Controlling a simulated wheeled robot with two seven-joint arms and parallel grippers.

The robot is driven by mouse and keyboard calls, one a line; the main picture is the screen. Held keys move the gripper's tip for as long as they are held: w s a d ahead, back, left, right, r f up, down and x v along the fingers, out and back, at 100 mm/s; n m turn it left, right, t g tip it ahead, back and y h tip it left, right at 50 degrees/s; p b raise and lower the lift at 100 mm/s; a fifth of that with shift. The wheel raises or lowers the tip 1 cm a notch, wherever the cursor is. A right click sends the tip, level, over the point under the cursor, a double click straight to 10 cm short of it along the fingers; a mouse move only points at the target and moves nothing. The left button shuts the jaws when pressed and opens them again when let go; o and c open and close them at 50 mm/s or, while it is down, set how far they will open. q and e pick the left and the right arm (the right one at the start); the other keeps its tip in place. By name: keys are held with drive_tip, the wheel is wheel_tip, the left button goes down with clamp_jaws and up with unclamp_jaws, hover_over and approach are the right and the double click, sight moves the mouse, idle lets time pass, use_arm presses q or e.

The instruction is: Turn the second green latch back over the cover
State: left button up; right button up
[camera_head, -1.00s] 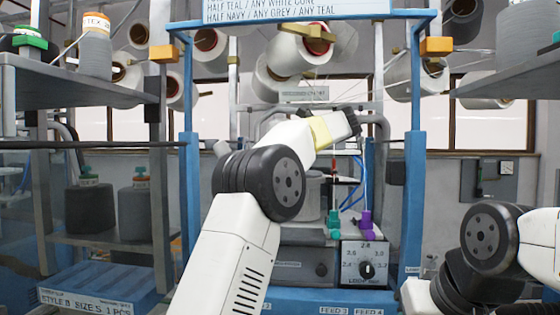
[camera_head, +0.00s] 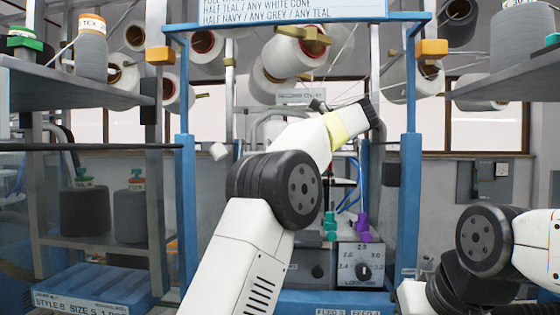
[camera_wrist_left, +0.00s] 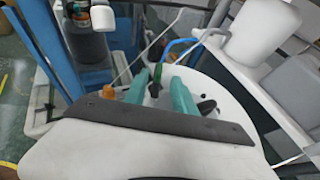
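In the left wrist view my left gripper (camera_wrist_left: 160,92) shows two teal fingers standing apart, with nothing clearly held between them. A small dark green upright piece (camera_wrist_left: 157,72) stands just beyond the gap; I cannot tell whether it is a latch. A pale rounded surface (camera_wrist_left: 235,118) lies beyond and below the fingers; it may be the cover. In the head view my left arm crosses the machine, and its gripper cannot be made out. A green piece (camera_head: 329,226) and a purple piece (camera_head: 363,228) stand above the dial box. My right gripper is out of frame.
The blue machine frame (camera_head: 411,200) has posts on both sides of my left arm. The dial box (camera_head: 361,264) stands low at the front. Shelves (camera_head: 75,83) with cones flank the frame. A blue box (camera_head: 95,290) sits low left. Blue tubes (camera_wrist_left: 178,46) run near the left fingers.

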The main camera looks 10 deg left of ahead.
use_arm(q)
drive_tip(key=shift+v, duration=1.15)
drive_tip(key=o, duration=0.3)
drive_tip(key=shift+r, duration=0.1)
drive_tip(key=shift+s+a+r+m+t, duration=0.15)
drive_tip(key=shift+s+r+m+t, duration=0.15)
drive_tip(key=shift+r+m+t, duration=0.4)
drive_tip(key=shift+s+a+m+t+h, duration=0.25)
drive_tip(key=shift+m+t+h, duration=0.15)
drive_tip(key=shift+h, duration=0.2)
drive_tip(key=w+a+f, duration=0.1)
drive_tip(key=a, duration=0.1)
drive_tip(key=w+a+f+m+t+h, duration=0.1)
drive_tip(key=a+f, duration=0.1)
drive_tip(key=w+a+f+m+h, duration=0.1)
drive_tip(key=w+a+f, duration=0.1)
drive_tip(key=shift+w+t, duration=0.1)
drive_tip(key=shift+t, duration=0.2)
drive_tip(key=shift+c, duration=0.5)
